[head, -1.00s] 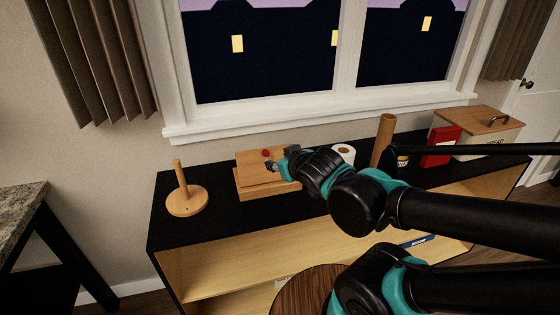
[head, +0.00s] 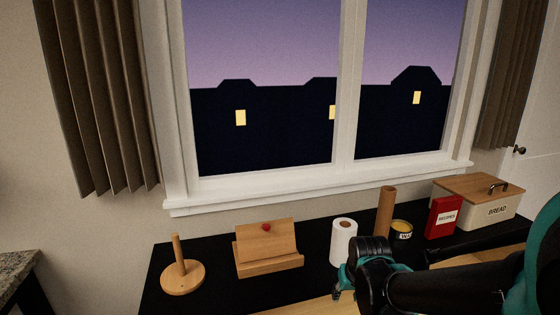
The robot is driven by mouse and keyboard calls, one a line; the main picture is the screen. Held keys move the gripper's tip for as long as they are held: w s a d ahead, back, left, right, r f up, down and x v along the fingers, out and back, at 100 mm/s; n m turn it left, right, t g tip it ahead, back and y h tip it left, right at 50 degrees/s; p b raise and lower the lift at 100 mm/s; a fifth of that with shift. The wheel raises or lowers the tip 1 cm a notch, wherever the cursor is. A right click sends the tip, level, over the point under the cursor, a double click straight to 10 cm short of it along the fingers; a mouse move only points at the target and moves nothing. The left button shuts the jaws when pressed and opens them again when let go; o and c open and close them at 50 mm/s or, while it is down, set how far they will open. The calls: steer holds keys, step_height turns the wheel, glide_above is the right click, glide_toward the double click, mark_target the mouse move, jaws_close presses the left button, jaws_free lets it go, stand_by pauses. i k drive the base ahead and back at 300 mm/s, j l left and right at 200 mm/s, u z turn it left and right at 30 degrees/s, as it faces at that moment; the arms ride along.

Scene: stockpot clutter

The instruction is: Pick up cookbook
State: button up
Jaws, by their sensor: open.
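I cannot make out a thing that is clearly the cookbook. A red upright box or book with a white label reading "RECIPES" (head: 441,218) stands on the black cabinet top, left of the bread box. An empty-looking wooden book stand (head: 268,247) with a red knob is further left. My gripper (head: 338,293) is open, low in the picture, below the paper roll and left of the red item. It is small and partly hidden by my arm, and I see nothing held in it.
A wooden peg stand (head: 182,275) is at the left end of the black top (head: 218,292). The lower shelf is mostly out of view.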

mark_target(443, 215)
steer(key=l+z, duration=0.1)
steer(key=z, duration=0.95)
